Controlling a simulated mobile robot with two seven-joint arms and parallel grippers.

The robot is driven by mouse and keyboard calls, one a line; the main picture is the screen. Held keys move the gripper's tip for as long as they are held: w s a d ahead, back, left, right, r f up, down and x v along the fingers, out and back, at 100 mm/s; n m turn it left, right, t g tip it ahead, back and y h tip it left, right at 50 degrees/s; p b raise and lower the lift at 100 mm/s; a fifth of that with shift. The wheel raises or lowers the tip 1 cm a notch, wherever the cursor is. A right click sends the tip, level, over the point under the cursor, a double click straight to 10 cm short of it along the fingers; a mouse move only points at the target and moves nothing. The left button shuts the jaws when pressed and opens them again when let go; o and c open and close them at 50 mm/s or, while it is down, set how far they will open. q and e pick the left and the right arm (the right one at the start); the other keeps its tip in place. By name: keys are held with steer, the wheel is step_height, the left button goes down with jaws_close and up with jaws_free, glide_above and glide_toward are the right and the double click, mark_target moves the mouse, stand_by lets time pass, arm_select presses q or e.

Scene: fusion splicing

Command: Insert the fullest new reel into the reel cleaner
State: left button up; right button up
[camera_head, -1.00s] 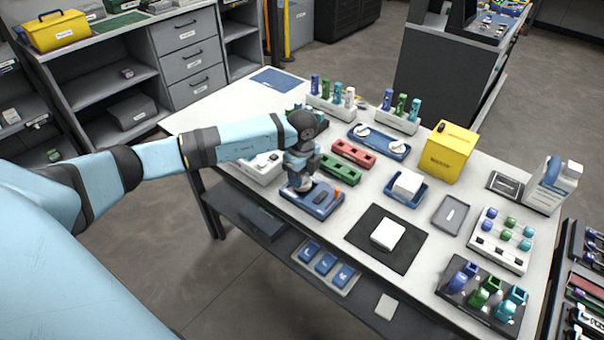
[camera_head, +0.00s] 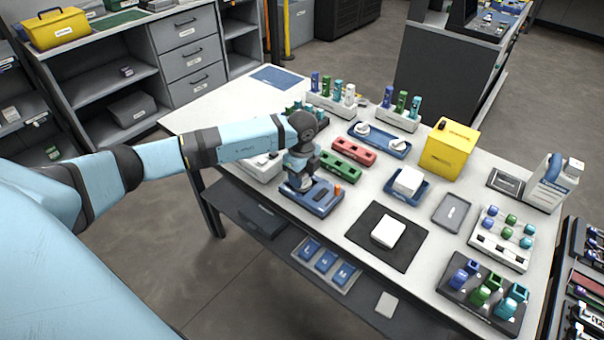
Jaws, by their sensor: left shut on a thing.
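My left gripper (camera_head: 299,177) is over the left part of a blue device with an orange part (camera_head: 320,204), which looks like the reel cleaner. The gripper is shut on a small pale thing, probably a reel, mostly hidden by the fingers. I cannot tell whether that thing touches the device or how far it sits in it. Two white reels (camera_head: 363,128) (camera_head: 398,145) sit apart in a blue tray (camera_head: 380,147) behind. How full they are is too small to tell. My right gripper is not in view.
Red (camera_head: 354,151) and green (camera_head: 341,170) holders stand just right of the gripper. A yellow bin (camera_head: 449,151) stands at the back. A dark mat (camera_head: 368,250) with a white block (camera_head: 388,232) lies to the right. The table's front edge is close to the device.

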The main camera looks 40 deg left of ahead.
arm_select(q)
steer(key=shift+f, duration=0.35)
stand_by(0.4)
steer(key=o, duration=0.9)
steer(key=shift+r+p, duration=0.4)
steer(key=shift+r, duration=0.15)
steer(key=shift+r+p, duration=1.95)
steer(key=shift+r, duration=0.55)
